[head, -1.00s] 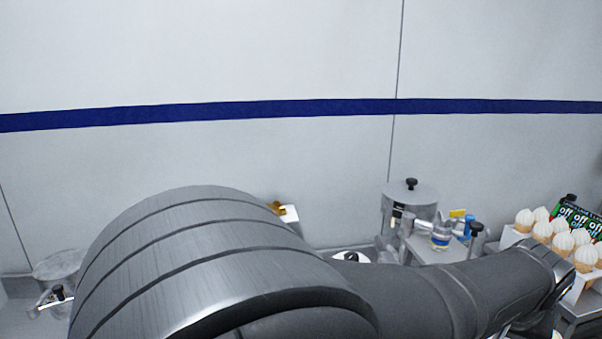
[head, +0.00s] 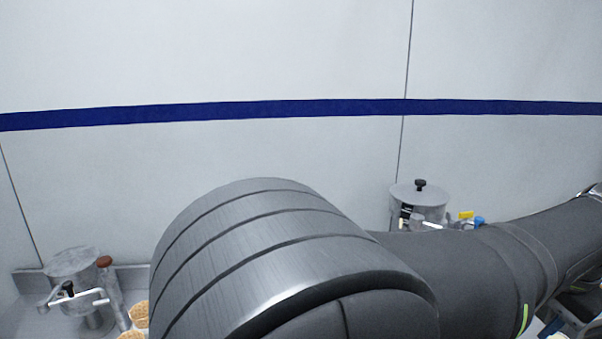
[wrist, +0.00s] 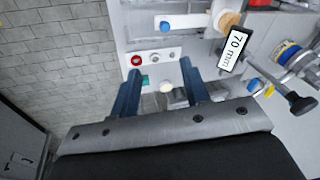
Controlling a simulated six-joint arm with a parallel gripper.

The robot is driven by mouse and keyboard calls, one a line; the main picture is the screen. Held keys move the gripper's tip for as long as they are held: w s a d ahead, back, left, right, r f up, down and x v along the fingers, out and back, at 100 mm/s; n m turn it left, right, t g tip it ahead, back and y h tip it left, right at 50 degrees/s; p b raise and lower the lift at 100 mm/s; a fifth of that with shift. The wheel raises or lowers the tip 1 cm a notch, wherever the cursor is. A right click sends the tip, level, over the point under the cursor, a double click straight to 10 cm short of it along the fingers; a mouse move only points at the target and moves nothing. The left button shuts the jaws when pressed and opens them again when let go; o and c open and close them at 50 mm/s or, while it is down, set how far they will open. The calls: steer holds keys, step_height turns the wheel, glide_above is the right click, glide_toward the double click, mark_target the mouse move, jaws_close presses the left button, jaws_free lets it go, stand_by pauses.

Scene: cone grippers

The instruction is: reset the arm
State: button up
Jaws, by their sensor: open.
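My gripper (wrist: 159,68) shows in the wrist view as two blue fingers spread apart, with nothing held between them. It hangs above a white and grey work surface, near a small panel with a red button (wrist: 136,60). In the head view my dark grey arm fills the lower middle and reaches to the right edge; the gripper itself does not show there.
A metal canister (head: 418,200) stands behind my arm at right. At lower left are another canister (head: 75,265) and cones (head: 138,314). The wrist view shows a "70 mm" label (wrist: 233,50), a black-knobbed lever (wrist: 300,103) and tiled floor (wrist: 60,60).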

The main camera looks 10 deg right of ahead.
steer(key=d+m+y, duration=0.1)
steer(key=m, duration=0.2)
steer(key=d+m+y, duration=0.1)
steer(key=d+m, duration=0.1)
steer(key=shift+d+m, duration=0.25)
steer(key=shift+m, duration=0.15)
jaws_close()
steer(key=s+d+f+m+t+y, duration=0.1)
steer(key=s+f+m+t, duration=0.5)
steer(key=f+m, duration=0.15)
steer(key=s+f+m+t+y, duration=0.1)
steer(key=s+f+m+t, duration=0.45)
steer(key=f+t, duration=0.2)
steer(key=f+x, duration=0.1)
steer(key=x, duration=1.3)
steer(key=shift+d+f+g, duration=0.2)
steer(key=shift+f+g, duration=0.05)
steer(key=shift+g, duration=0.1)
